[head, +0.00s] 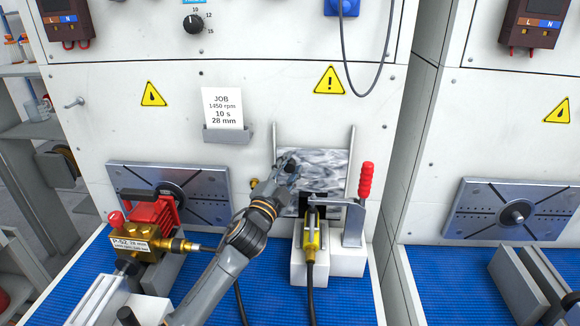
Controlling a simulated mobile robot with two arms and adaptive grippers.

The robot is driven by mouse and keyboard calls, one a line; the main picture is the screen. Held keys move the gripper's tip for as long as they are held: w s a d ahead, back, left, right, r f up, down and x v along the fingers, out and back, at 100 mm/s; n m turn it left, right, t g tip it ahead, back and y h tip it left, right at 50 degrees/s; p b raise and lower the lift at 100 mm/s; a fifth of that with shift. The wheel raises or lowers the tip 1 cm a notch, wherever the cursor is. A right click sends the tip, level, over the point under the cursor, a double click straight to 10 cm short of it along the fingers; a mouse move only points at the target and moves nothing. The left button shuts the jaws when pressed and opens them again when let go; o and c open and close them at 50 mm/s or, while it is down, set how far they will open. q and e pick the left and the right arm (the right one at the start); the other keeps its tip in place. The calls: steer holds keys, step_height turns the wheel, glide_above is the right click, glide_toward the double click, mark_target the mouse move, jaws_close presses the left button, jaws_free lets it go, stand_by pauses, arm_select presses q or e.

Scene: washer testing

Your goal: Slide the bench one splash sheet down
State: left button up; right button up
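The splash sheet (322,168) is a mottled grey, shiny panel between two upright rails on the white bench front panel. Its lower part ends above the yellow nozzle and clamp. My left gripper (290,164) is at the sheet's left side, in front of it, with its dark fingertips over the sheet's left part. Whether the fingers are closed on anything is too small to tell. My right gripper is out of view.
A yellow lance (311,232) and a red-handled clamp (365,182) stand on white blocks below the sheet. A red and brass pump (150,228) sits left on the blue mat (265,297). A job card (222,108) hangs above left. A second bench is at right.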

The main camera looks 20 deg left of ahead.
arm_select(q)
steer(key=shift+o, duration=1)
steer(key=shift+f, duration=0.2)
steer(key=shift+r, duration=0.1)
steer(key=shift+s, duration=0.1)
steer(key=v, duration=1.1)
steer(key=shift+s, duration=0.35)
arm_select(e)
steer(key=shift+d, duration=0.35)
